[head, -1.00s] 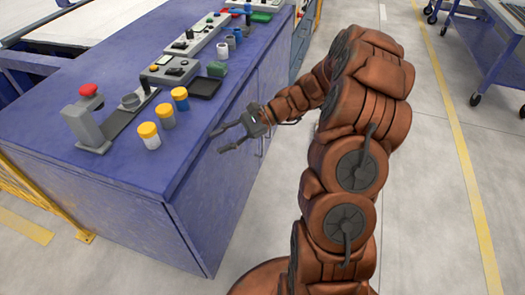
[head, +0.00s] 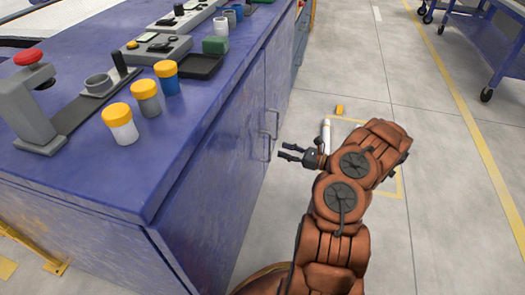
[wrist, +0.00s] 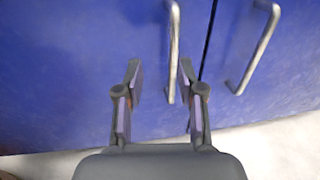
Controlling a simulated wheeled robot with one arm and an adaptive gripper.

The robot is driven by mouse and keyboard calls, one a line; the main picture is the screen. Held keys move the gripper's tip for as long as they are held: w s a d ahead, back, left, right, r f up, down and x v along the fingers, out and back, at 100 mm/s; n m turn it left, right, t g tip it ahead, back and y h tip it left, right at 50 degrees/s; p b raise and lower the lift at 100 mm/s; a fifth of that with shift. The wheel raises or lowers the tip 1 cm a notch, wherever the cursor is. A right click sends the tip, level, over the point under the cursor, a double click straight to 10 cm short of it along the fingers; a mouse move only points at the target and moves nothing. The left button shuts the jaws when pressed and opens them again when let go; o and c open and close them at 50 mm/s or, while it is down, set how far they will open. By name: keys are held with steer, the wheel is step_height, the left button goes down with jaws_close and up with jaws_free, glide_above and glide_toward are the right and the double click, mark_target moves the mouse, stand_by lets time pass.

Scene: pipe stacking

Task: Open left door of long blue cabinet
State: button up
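The long blue cabinet (head: 215,165) stands left of my arm, its door side facing me. In the wrist view, the left door (wrist: 75,65) and right door (wrist: 285,75) meet at a dark vertical seam. The left door's metal handle (wrist: 173,50) is upright, left of the seam. The right door's handle (wrist: 255,50) is right of it. My gripper (head: 281,151) is open and low in front of the doors, near the handles. In the wrist view, the left handle shows between the open fingers (wrist: 159,70), closer to the right one; contact cannot be told.
Yellow-capped jars (head: 147,97), a grey device with a red button (head: 32,95) and a black tray (head: 188,66) stand on the cabinet top. Floor right of my arm is clear. A wheeled blue table (head: 480,45) stands at the far right.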

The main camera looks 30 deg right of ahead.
step_height(320, 180, down, 3)
steer(key=d, duration=0.2)
steer(key=b, duration=0.3)
glide_above(270, 160)
steer(key=shift+w+d+r+m+t+h, duration=0.1)
steer(key=shift+w+r+m+t+h, duration=0.2)
steer(key=shift+m+h, duration=0.1)
jaws_close()
